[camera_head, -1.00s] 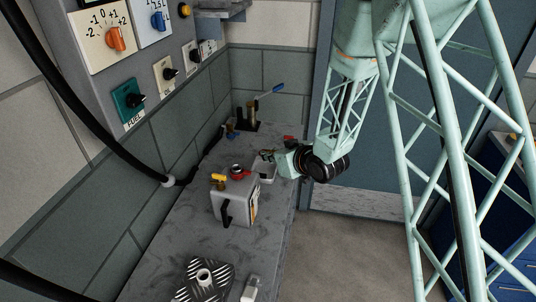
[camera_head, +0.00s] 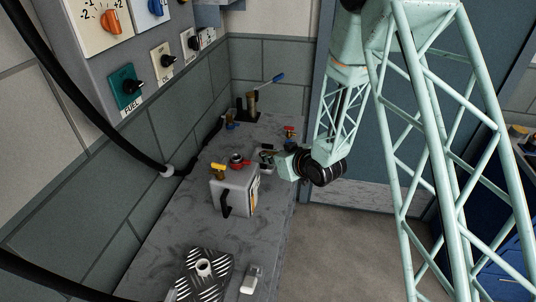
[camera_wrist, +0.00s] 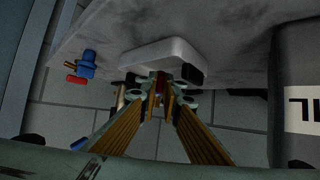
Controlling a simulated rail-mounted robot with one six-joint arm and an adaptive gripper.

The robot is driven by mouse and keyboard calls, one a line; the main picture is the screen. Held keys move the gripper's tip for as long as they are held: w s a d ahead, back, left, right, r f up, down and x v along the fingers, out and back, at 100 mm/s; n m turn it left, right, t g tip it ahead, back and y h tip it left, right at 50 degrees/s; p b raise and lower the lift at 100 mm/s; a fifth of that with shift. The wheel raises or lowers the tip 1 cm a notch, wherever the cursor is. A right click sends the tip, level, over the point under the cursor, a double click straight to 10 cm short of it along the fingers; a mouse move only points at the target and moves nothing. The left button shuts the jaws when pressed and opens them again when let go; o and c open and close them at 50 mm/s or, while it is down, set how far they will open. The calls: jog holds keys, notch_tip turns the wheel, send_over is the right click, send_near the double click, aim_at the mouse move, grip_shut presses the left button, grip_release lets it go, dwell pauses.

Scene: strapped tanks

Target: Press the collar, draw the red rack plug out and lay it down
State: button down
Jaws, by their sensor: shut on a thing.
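My gripper (camera_head: 268,155) is low over the far right part of the grey bench, beyond the grey box. In the wrist view its two fingers (camera_wrist: 161,88) come together on a small dark red piece (camera_wrist: 160,81), which looks like the red plug. Most of that piece is hidden between the fingertips, and I cannot make out its collar. A pale tray-like block (camera_wrist: 165,53) lies just beyond the fingertips. Whether the red piece touches it cannot be told.
The grey box (camera_head: 234,192) carries a yellow tee handle (camera_head: 219,169) and a red-and-black cap (camera_head: 240,159). A blue-and-red fitting (camera_wrist: 86,65) lies near the bench edge. The bench between box and tread plate (camera_head: 204,280) is clear.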

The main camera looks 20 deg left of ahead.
jog(key=shift+f, duration=0.35)
jog(key=c, duration=2.7)
grip_release()
jog(key=shift+c, duration=0.2)
jog(key=shift+r, duration=0.1)
notch_tip(320, 180, up, 10)
